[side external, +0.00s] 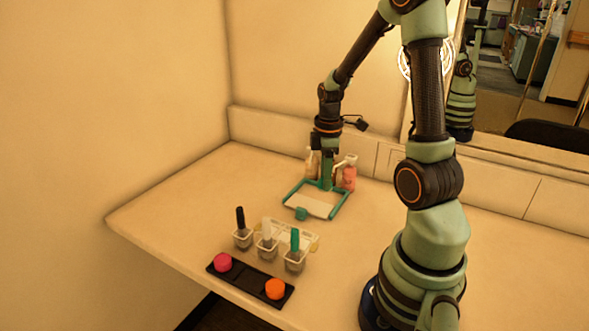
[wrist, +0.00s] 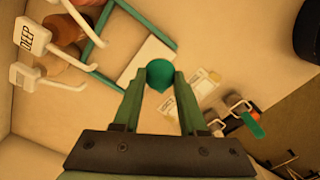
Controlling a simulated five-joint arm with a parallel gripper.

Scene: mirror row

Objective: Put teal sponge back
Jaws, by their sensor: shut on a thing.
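The teal sponge (wrist: 160,76) is a small round teal piece between my fingertips in the wrist view. My gripper (wrist: 151,78) is shut on it, one finger on each side. In the side view my gripper (side external: 327,186) points down over a teal-framed tray (side external: 343,203) with a white inside. A teal lump (side external: 301,214) shows at the tray's front edge; I cannot tell there whether it is the sponge. A black holder (side external: 248,280) at the table's front carries a pink sponge (side external: 223,262) and an orange sponge (side external: 275,289), with a bare stretch between them.
Several small cups (side external: 266,251) with upright dark, white and teal sticks stand just behind the black holder. Bottles, one pink (side external: 349,176), stand close behind my gripper by the back wall. The tabletop to the left (side external: 190,205) is clear. A mirror is at the back right.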

